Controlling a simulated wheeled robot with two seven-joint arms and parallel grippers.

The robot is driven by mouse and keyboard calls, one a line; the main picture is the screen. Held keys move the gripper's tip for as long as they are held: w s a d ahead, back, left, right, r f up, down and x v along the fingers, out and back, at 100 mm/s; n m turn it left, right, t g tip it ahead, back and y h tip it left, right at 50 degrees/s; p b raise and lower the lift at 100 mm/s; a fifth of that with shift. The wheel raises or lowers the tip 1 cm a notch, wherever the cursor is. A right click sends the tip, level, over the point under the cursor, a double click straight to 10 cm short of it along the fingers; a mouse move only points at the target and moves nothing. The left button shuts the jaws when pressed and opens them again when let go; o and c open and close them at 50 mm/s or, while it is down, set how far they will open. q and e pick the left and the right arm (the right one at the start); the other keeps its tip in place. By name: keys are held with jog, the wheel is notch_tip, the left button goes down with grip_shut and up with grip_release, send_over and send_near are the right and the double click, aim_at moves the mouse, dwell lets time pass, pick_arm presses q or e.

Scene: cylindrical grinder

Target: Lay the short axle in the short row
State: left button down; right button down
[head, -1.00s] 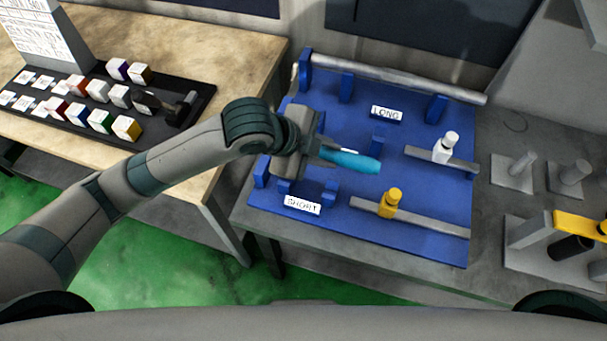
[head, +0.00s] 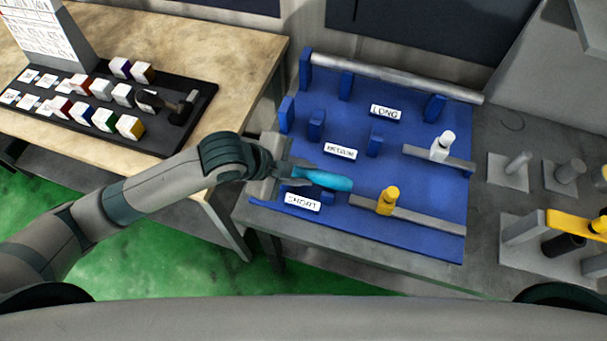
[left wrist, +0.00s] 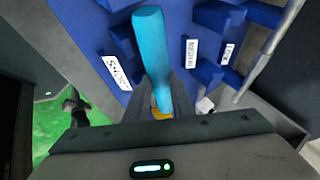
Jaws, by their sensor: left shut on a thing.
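My left gripper (head: 287,172) is shut on a cyan axle (head: 323,179), a thick rod with a narrower part at the fingers. The axle lies roughly level above the short row, just behind the SHORT label (head: 302,202). The small blue supports (head: 327,197) of that row are mostly hidden by the axle and gripper. I cannot tell whether the axle touches them. In the left wrist view the axle (left wrist: 152,50) sticks out from between the fingers, beside the SHORT label (left wrist: 116,73). My right gripper is not in view.
The blue rack (head: 420,220) also has MEDIUM (head: 340,151) and LONG (head: 386,112) rows. A long grey axle (head: 390,78) lies at the back. A yellow stop (head: 388,200) and a white stop (head: 441,146) stand on grey rails at the right.

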pick_arm(q)
jog(key=shift+f, duration=1.15)
jog(key=shift+f, duration=0.25)
jog(key=c, duration=1.5)
grip_release()
jog(key=shift+c, duration=0.2)
jog(key=shift+a+r, duration=0.1)
jog(key=shift+r, duration=0.2)
jog(key=b+v, duration=0.1)
jog(key=v, duration=1)
jog(key=shift+s+r+b, duration=0.2)
jog(key=shift+r+b, duration=0.1)
jog(key=shift+b, duration=0.05)
jog(key=shift+a, duration=0.15)
